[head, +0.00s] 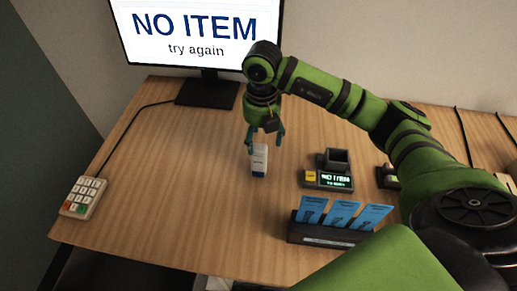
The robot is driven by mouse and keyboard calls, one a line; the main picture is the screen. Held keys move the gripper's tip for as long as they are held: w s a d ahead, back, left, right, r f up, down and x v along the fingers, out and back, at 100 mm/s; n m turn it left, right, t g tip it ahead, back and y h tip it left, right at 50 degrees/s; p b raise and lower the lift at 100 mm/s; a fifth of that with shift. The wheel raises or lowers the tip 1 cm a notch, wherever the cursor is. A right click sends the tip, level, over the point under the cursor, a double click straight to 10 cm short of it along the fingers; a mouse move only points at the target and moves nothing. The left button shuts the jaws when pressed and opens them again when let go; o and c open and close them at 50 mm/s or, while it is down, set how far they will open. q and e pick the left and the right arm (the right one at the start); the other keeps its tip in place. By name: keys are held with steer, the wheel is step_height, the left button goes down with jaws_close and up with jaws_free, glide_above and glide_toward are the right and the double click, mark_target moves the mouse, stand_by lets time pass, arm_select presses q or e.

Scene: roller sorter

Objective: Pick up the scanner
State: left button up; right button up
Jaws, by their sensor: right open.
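A small white block-like device with a dark band, which looks like the scanner (259,162), is on the wooden table below the monitor. My right gripper (265,145) points down at it with open fingers. The fingertips appear on either side of its upper end; I cannot tell whether they touch it. My left gripper is not in view.
A black dock (330,172) with a small display reading "NO ITEM" is to the right. A dark holder (325,238) with blue cards stands near the front edge. A keypad (83,197) lies at left. A monitor (205,35) stands behind. The table's left middle is clear.

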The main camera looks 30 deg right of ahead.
mark_target(259, 155)
steer(key=shift+s+a+f, duration=0.15)
steer(key=shift+s+f, duration=0.05)
steer(key=shift+f, duration=0.25)
steer(key=f, duration=0.1)
steer(key=f+p, duration=0.1)
steer(key=f, duration=0.1)
steer(key=f+p, duration=0.1)
steer(key=shift+s+a+f, duration=0.2)
steer(key=shift+a, duration=0.2)
steer(key=shift+f, duration=0.45)
steer(key=shift+c, duration=0.8)
steer(key=c, duration=1.2)
